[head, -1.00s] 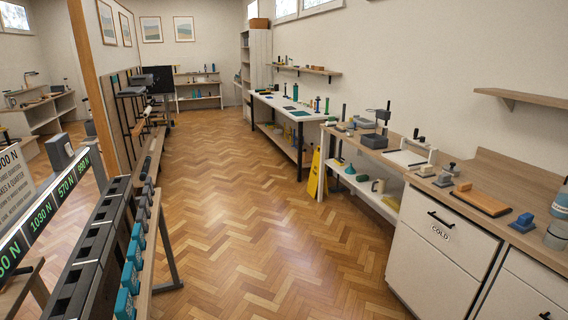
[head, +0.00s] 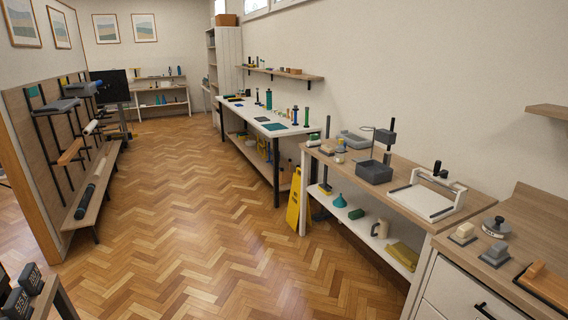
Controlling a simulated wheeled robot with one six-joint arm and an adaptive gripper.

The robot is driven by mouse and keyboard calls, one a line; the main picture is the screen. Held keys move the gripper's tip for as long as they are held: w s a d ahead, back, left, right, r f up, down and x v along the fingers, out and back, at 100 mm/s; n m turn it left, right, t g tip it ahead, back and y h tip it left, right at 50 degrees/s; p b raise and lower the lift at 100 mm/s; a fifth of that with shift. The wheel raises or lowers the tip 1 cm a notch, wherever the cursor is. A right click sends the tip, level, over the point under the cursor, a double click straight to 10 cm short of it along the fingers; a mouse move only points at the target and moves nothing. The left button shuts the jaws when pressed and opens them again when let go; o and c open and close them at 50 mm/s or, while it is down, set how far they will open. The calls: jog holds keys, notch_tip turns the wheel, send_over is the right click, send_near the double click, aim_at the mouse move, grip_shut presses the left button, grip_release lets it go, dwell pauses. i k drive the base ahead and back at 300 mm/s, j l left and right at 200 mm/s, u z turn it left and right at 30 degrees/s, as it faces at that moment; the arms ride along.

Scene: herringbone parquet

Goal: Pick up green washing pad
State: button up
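A small dark green block (head: 356,214) lies on the low shelf of the wooden bench at right, between a teal funnel (head: 339,201) and a beige mug (head: 379,229). It may be the green washing pad, but it is too small to tell. A flat dark green piece (head: 275,126) also lies on the white table (head: 262,117) further back. A yellowish-green folded item (head: 403,252) is at the near end of the low shelf. My gripper is not in view.
A yellow floor sign (head: 294,200) stands beside the bench's far end. The parquet aisle (head: 190,230) is clear. A rack with a low wooden bench (head: 92,190) lines the left side. A grey bin (head: 374,172) and a white slicer-like board (head: 424,202) stand on the bench top.

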aim_at(357, 213)
jog(key=i, duration=1.85)
jog(key=i+z, duration=0.1)
jog(key=i, duration=0.5)
jog(key=i+j+z, duration=0.15)
jog(key=i, duration=0.45)
jog(key=i+j+z, duration=0.1)
jog(key=i, duration=0.5)
jog(key=i+j+z, duration=0.25)
jog(key=i+l, duration=0.05)
jog(key=i, duration=0.05)
